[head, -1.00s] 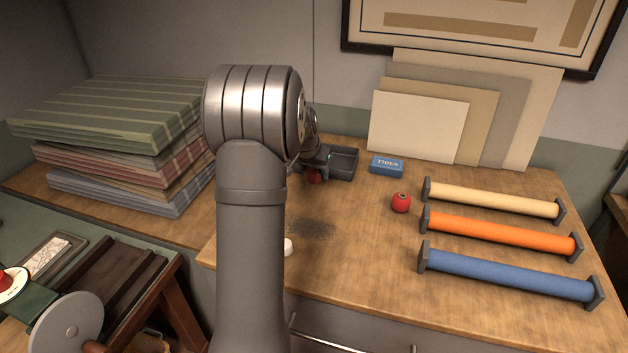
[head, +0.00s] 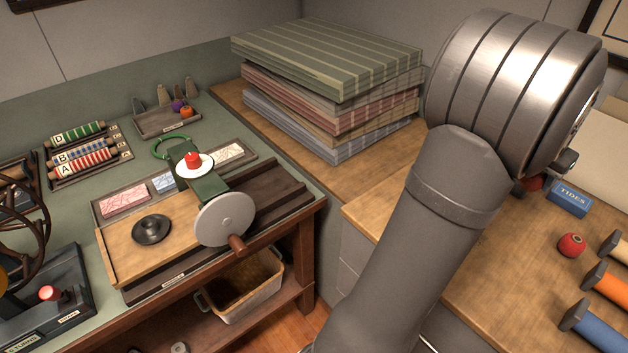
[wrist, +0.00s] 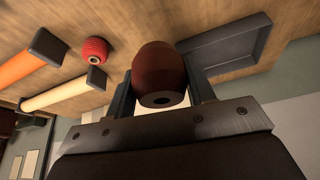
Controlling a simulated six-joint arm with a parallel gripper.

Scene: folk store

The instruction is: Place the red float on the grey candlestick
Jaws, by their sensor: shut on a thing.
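The red float (wrist: 160,75), a dark red barrel shape with a hole in its end, is between the fingers of my gripper (wrist: 161,90) in the wrist view. My gripper is shut on it. In the head view the float (head: 531,183) shows only as a small red patch, and my arm hides most of the gripper. The grey candlestick (head: 151,230), a dark round dish with a raised middle, stands on a wooden board on the green bench at the left, far from my gripper.
A second red thing (head: 571,245), ridged in the wrist view, sits on the right counter near a blue TIDES box (head: 569,200) and coloured rollers. A hand wheel (head: 225,218) stands right of the candlestick. A stack of striped boards (head: 330,85) rises between bench and arm.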

